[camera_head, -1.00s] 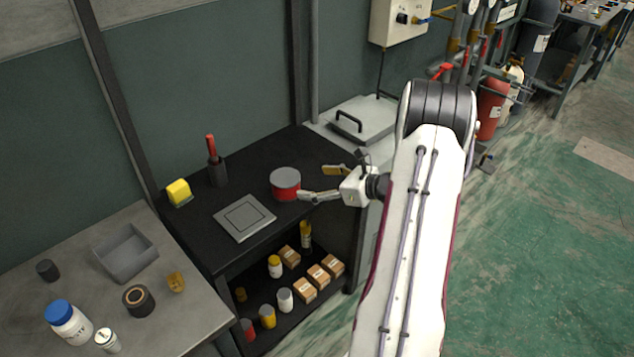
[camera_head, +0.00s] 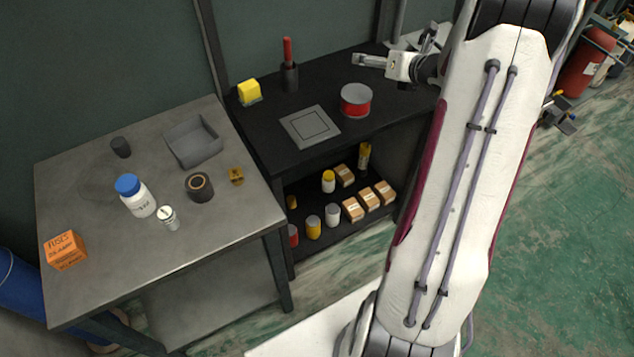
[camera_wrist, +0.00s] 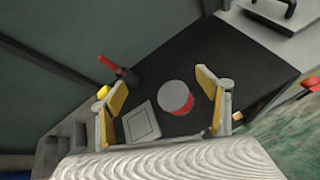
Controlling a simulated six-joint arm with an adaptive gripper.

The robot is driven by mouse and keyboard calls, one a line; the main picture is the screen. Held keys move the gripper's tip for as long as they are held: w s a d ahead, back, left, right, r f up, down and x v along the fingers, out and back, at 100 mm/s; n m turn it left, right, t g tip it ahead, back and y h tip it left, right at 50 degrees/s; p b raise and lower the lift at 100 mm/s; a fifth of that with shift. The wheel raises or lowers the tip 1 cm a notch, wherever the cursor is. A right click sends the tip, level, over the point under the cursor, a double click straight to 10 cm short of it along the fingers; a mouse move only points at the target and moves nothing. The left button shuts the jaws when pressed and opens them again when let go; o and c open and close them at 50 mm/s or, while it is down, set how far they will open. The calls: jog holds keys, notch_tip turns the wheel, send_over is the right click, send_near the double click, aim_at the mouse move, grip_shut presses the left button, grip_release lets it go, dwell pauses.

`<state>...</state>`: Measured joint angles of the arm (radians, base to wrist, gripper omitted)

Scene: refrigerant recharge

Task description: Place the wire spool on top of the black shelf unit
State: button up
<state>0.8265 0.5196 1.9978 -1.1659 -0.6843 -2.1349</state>
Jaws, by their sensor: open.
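The wire spool (camera_head: 356,100), red with grey flanges, stands upright on the black shelf unit's top (camera_head: 262,133), right of a grey square plate. It also shows in the wrist view (camera_wrist: 175,96). My gripper (camera_head: 394,48) is open and empty, above and apart from the spool in the head view. In the wrist view, the open fingers (camera_wrist: 160,78) frame the spool and part of the plate, with the spool nearer the right finger. Nothing is between the fingertips.
The grey square plate (camera_head: 310,126), yellow block (camera_head: 249,91) and dark holder with a red handle (camera_head: 290,77) share the shelf top. Boxes and jars fill the lower shelf. A grey table (camera_head: 95,235) at left carries a tray (camera_head: 193,142), bottle (camera_head: 134,195) and orange box (camera_head: 65,250).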

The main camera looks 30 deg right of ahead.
jog(key=s+a+r+m+g+h, duration=0.1)
jog(key=s+a+r+m+h, duration=0.1)
jog(key=s+a+r+m, duration=0.4)
jog(key=s+a+r+m+g+h, duration=0.1)
jog(key=a+r+m+g+h, duration=0.1)
jog(key=a+r+m, duration=0.7)
jog(key=s+a+f+m+g+y, duration=0.1)
jog(key=s+a+f+m+y, duration=0.1)
jog(key=s+a+m, duration=0.6)
jog(key=s+a+f+m+g+y, duration=0.1)
jog(key=s+a+m+g+y, duration=0.1)
jog(key=s+a+m, duration=0.5)
jog(key=s+a+y, duration=0.1)
jog(key=s+a, duration=0.5)
jog(key=s, duration=0.3)
jog(key=shift+s+f+m+g, duration=0.3)
jog(key=shift+s+f+m, duration=0.05)
jog(key=shift+s+m, duration=0.05)
